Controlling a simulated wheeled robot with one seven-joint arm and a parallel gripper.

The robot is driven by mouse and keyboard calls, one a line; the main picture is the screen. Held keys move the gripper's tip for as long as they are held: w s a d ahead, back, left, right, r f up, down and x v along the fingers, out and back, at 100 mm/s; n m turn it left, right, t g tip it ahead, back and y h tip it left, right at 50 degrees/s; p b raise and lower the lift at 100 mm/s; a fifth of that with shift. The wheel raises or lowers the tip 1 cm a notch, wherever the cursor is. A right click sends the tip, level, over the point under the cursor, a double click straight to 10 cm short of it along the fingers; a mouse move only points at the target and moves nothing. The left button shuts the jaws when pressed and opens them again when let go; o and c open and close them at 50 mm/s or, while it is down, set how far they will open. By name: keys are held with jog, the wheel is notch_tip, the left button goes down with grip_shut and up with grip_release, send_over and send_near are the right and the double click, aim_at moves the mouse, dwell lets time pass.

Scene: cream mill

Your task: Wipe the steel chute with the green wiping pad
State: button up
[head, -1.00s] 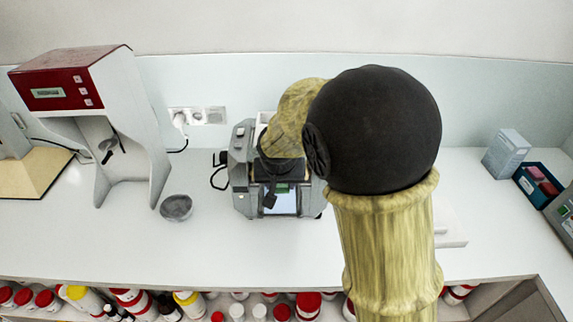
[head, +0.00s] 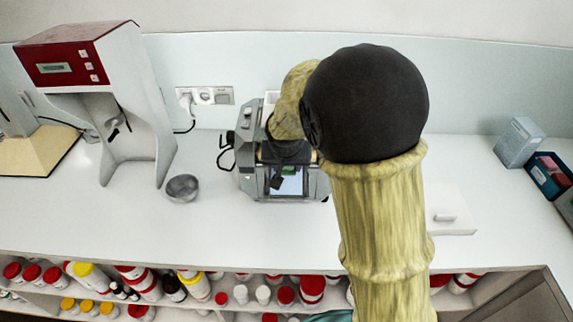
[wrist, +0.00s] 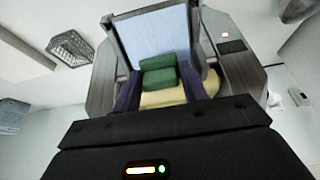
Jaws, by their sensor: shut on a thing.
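The steel chute (wrist: 150,38) is a smooth, pale bluish-grey plate between dark side walls on a grey mill (head: 245,160). It also shows below my gripper in the head view (head: 292,187). The green wiping pad (wrist: 158,74) is a thick dark green block at the lower end of the chute in the wrist view. My gripper (wrist: 160,80) is shut on the pad, with a dark purple finger at each side. The pad overlaps the chute; I cannot tell whether they touch.
A metal bowl (head: 183,188) stands left of the mill, near a red-topped white machine (head: 80,65). A white board (head: 455,222) with a handle lies to the right. A dark mesh holder (wrist: 70,48) shows in the wrist view. Bottles fill the shelf below the white counter (head: 90,215).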

jog(key=shift+w+f, duration=0.2)
jog(key=shift+f, duration=0.4)
jog(key=shift+s+a+f+b, duration=0.1)
jog(key=shift+s+f+b, duration=0.05)
jog(key=shift+s+b, duration=0.3)
jog(key=shift+s+f+b, duration=0.3)
jog(key=shift+s+b, duration=0.25)
jog(key=shift+s, duration=0.05)
jog(key=shift+s+a+f+b, duration=0.15)
jog(key=shift+s+b, duration=0.05)
jog(key=shift+s, duration=0.15)
jog(key=shift+s+a+f+b, duration=0.1)
jog(key=shift+s+a+b, duration=0.05)
jog(key=shift+s, duration=0.2)
jog(key=shift+s+d, duration=0.1)
jog(key=shift+s, duration=0.1)
jog(key=shift+d, duration=0.35)
jog(key=shift+s+a, duration=0.1)
jog(key=shift+a, duration=0.05)
jog(key=shift+f, duration=0.15)
